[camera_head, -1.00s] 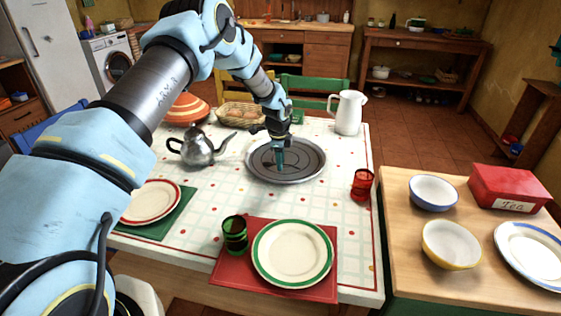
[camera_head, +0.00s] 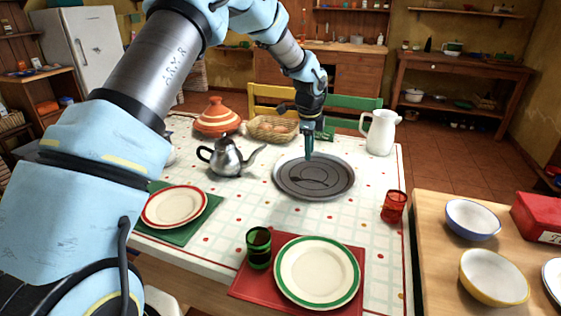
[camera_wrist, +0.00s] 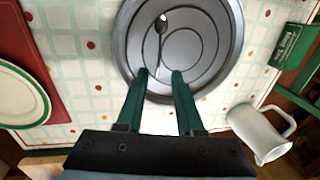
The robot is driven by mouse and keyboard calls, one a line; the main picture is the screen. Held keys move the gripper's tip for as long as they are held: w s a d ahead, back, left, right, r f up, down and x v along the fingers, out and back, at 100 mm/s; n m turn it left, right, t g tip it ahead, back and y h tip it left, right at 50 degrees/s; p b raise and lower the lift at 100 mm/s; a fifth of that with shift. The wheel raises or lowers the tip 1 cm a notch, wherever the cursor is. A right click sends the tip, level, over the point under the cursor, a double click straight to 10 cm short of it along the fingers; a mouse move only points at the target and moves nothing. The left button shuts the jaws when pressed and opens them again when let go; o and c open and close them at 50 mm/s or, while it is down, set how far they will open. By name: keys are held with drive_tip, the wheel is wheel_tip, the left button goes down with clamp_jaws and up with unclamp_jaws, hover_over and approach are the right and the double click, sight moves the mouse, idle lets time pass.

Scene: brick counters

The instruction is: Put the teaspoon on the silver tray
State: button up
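The round silver tray (camera_head: 342,191) lies on the patterned tablecloth. The teaspoon (camera_head: 312,180) looks dark in the head view and lies flat on the tray. In the wrist view the teaspoon (camera_wrist: 161,27) rests inside the tray's rim (camera_wrist: 122,38), its bowl near the top of the picture and its handle pointing toward my fingers. My gripper (camera_head: 309,155) hangs above the back part of the tray. Its two teal fingers (camera_wrist: 159,74) are apart with nothing held between them, and they look clear of the teaspoon.
A metal teapot (camera_head: 228,160) stands left of the tray and an egg basket (camera_head: 272,130) behind. A white pitcher (camera_head: 381,133) is at the back right, a red glass (camera_head: 394,207) at the right. Plates (camera_head: 317,270) and a green glass (camera_head: 259,247) are in front.

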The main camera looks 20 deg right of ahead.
drive_tip(key=a+r+n, duration=0.2)
drive_tip(key=a+n, duration=0.2)
drive_tip(key=a, duration=0.4)
drive_tip(key=a+r+n+y, duration=0.1)
drive_tip(key=a+r+n, duration=0.15)
drive_tip(key=a, duration=0.55)
drive_tip(key=a+r+n, duration=0.2)
drive_tip(key=a+n, duration=0.2)
drive_tip(key=a, duration=0.4)
drive_tip(key=s+a+n, duration=0.7)
drive_tip(key=a, duration=0.4)
drive_tip(key=s+a+r+n, duration=0.1)
drive_tip(key=s+a+n, duration=0.6)
drive_tip(key=a, duration=0.4)
drive_tip(key=shift+s+r+n, duration=0.15)
drive_tip(key=shift+s+n, duration=0.05)
drive_tip(key=shift+n, duration=0.35)
